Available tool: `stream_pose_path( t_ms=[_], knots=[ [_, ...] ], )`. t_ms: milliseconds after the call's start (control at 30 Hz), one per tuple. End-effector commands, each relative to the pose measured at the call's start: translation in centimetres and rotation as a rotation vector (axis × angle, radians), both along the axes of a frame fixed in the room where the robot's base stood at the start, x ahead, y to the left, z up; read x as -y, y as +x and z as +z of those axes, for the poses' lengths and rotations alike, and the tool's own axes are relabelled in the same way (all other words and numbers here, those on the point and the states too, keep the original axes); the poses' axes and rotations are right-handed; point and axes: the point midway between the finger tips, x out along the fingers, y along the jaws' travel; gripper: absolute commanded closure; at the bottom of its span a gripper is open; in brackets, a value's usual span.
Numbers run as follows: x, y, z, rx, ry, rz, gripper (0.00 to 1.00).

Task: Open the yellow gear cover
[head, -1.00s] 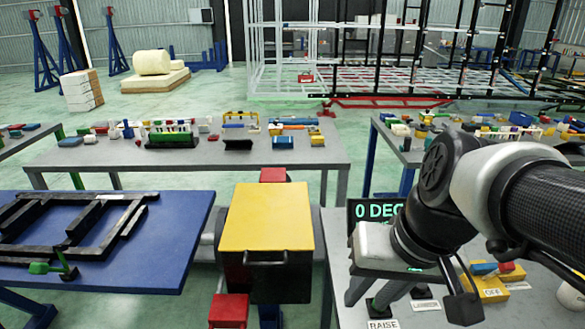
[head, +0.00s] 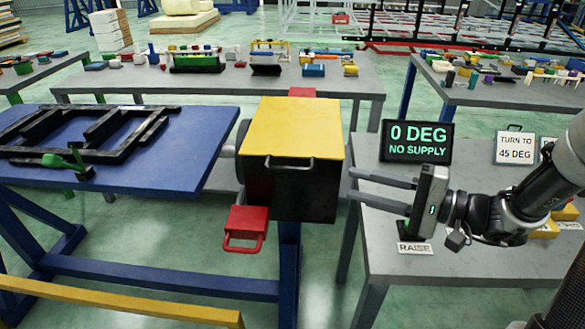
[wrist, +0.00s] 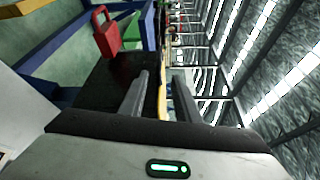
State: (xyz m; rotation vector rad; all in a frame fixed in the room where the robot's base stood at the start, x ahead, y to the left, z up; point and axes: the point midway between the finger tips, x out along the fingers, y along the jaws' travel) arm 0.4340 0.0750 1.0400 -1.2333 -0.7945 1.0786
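The yellow gear cover (head: 292,128) lies flat and shut on top of a black box (head: 290,195) in the head view. A dark bar handle (head: 290,164) sits along its front edge. My gripper (head: 351,184) is just right of the box, pointing left, with its two fingers apart and nothing between them. In the wrist view my gripper (wrist: 160,76) also shows its fingers spread. The dark box side (wrist: 100,85) is beside them, with a thin yellow strip (wrist: 162,102) seen between the fingers. I cannot tell whether a fingertip touches the box.
A red block with a loop handle (head: 245,222) is at the box's lower left front. A blue tilted table (head: 150,180) with a black frame stands left. A grey table (head: 440,262) at right bears a display reading "0 DEG NO SUPPLY" (head: 417,141). A parts table (head: 110,82) stands behind.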

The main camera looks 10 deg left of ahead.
Motion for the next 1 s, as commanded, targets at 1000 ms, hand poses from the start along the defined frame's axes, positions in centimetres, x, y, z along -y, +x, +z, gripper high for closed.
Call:
stream_pose_path(
  t_ms=[1000],
  knots=[
    [-15.4, 5.1, -1.3, -0.003, -0.004, 0.004, 0.71]
  ],
)
